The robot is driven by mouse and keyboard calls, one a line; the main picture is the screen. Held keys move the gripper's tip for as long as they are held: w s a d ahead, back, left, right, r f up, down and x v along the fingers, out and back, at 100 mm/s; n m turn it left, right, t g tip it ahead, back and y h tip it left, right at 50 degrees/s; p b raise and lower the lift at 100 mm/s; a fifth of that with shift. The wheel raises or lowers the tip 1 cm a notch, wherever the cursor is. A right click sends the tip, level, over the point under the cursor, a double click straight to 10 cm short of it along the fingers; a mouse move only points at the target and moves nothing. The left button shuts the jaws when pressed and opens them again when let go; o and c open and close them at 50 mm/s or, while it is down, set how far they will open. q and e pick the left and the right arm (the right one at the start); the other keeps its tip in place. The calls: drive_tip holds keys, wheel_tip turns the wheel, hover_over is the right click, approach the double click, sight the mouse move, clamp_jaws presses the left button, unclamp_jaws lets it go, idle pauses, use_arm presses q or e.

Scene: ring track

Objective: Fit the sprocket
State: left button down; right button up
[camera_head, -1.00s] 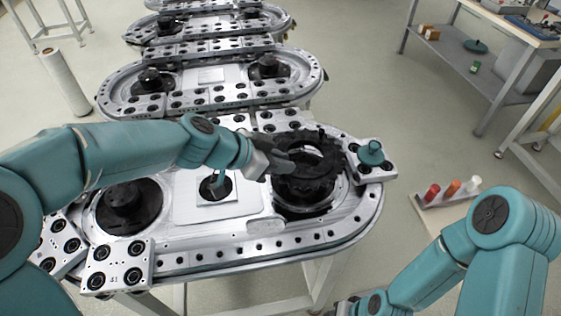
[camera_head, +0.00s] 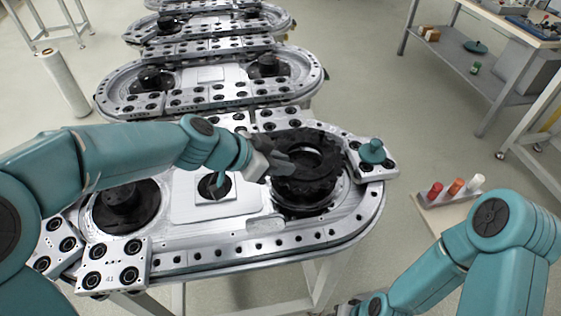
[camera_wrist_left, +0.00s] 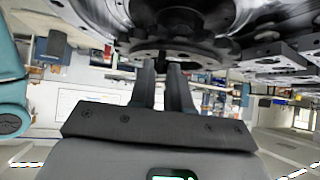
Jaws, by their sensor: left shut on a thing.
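The black toothed sprocket (camera_head: 306,176) is over the round seat at the right end of the nearest ring track (camera_head: 233,245). It looks slightly tilted, and its centre hole shows from above. My left gripper (camera_head: 284,166) is shut on the sprocket's left rim. The left wrist view shows the two fingers (camera_wrist_left: 164,80) reaching up to the edge of the sprocket (camera_wrist_left: 180,48). Whether the sprocket touches the seat is hidden beneath it. My right arm is at the lower right; its gripper is not clearly visible.
A teal knob (camera_head: 372,152) stands on a metal block right of the sprocket. A black hub (camera_head: 127,205) sits at the track's left end. More tracks lie behind, and a workbench (camera_head: 490,50) stands upper right.

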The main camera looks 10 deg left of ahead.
sight(276, 179)
use_arm(q)
drive_tip(key=shift+w, duration=0.1)
drive_tip(key=shift+b, duration=0.35)
drive_tip(key=shift+r+b, duration=0.1)
drive_tip(key=shift+b, duration=0.65)
idle(1.1)
drive_tip(key=shift+f+b, duration=2.75)
drive_tip(key=shift+b, duration=0.55)
drive_tip(key=c, duration=1)
unclamp_jaws()
drive_tip(key=shift+f, duration=0.15)
drive_tip(key=v, duration=1.6)
drive_tip(key=shift+a+r, duration=0.15)
drive_tip(key=shift+r, duration=0.05)
